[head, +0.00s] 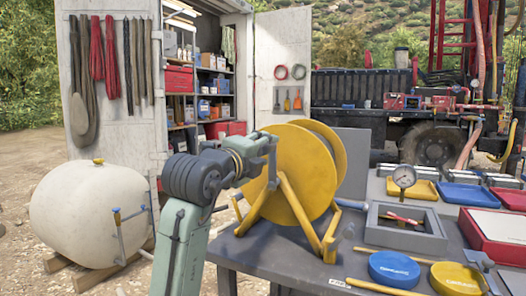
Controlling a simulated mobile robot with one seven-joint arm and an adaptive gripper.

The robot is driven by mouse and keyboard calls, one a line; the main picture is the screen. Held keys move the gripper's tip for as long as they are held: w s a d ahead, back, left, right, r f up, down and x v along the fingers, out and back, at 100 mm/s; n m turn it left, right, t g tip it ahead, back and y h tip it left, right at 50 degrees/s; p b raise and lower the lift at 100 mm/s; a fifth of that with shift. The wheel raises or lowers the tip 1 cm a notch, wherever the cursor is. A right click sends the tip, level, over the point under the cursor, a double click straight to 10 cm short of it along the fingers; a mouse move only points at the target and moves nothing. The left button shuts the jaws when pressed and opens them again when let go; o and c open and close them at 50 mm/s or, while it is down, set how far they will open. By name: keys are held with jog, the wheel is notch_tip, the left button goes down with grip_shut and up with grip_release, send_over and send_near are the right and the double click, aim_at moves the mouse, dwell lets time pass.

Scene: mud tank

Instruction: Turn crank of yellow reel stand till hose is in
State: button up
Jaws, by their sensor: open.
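The yellow reel stand (292,178) stands on the near left part of the grey table. Its large round yellow side disc faces me, and splayed yellow legs hold it up. My arm rises from the bottom and reaches to the disc's left side. My gripper (270,160) is at the disc's left part, in front of it, and is open. The gripper's own links hide the crank, so I cannot tell whether the fingers are around it or beside it. No hose on the reel can be made out from this side.
The grey table (270,248) holds a grey tray (372,236), a dial gauge (403,178), a blue round lid (394,268) and a yellow one (455,279). A white tank (90,212) stands left. An open cabinet (205,80) and a truck (430,110) are behind.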

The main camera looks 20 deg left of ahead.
jog(key=s, duration=1.2)
jog(key=shift+a, duration=0.2)
jog(key=shift+w, duration=0.1)
